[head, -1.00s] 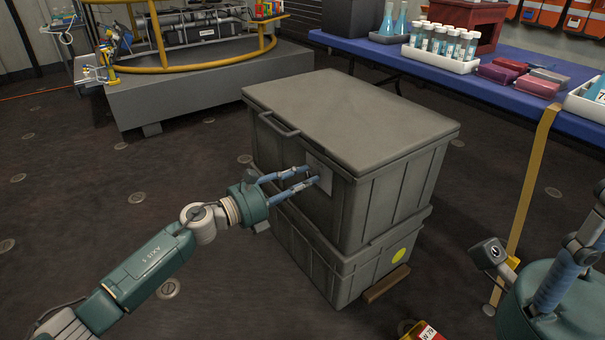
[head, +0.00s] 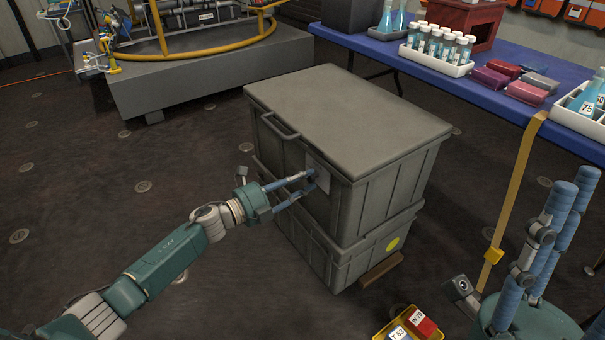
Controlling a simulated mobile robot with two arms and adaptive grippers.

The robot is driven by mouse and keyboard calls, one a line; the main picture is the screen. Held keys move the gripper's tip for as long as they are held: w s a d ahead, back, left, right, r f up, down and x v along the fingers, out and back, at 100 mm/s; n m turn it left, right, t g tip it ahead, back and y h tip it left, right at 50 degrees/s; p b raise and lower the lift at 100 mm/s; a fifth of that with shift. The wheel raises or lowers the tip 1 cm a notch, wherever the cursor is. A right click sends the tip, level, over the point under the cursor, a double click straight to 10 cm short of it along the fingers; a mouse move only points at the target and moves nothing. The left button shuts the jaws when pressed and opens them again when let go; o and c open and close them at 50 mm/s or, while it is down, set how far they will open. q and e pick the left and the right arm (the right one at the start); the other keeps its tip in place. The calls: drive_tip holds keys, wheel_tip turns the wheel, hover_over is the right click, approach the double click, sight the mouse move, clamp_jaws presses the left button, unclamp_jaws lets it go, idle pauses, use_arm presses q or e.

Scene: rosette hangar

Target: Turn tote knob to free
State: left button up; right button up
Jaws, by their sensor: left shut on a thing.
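The grey lidded tote (head: 350,115) stands on another grey tote (head: 340,262). A pale plate (head: 318,186) is on its front face, near the right corner, below the lid. My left gripper (head: 312,178) reaches in from the left with its fingertips at this plate. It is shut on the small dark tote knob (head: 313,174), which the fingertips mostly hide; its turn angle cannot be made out. My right gripper (head: 577,180) is at the right edge, fingers pointing up and apart, with nothing between them, away from the totes.
A blue table (head: 480,85) at the back right holds a rack of vials (head: 437,52), coloured boxes and flasks. A yellow tray (head: 408,328) with labelled blocks is at the bottom. A grey platform (head: 190,75) with a yellow rail stands back left. Floor left of the totes is clear.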

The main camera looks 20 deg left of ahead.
use_arm(q)
drive_tip(key=n+p, duration=0.1)
drive_tip(key=n, duration=0.2)
drive_tip(key=shift+p, duration=0.4)
drive_tip(key=shift+f, duration=0.1)
use_arm(e)
drive_tip(key=w+a+f+g+h, duration=0.2)
drive_tip(key=w+f+g, duration=0.4)
drive_tip(key=w, duration=0.5)
drive_tip(key=shift+w+a+f+g, duration=0.2)
drive_tip(key=shift+w+f+g, duration=0.1)
drive_tip(key=shift+f, duration=0.2)
use_arm(q)
drive_tip(key=o, duration=1.2)
drive_tip(key=shift+c, duration=0.2)
drive_tip(key=shift+s+a, duration=0.1)
drive_tip(key=v, duration=1.1)
drive_tip(key=shift+s+a, duration=0.25)
drive_tip(key=shift+s, duration=0.1)
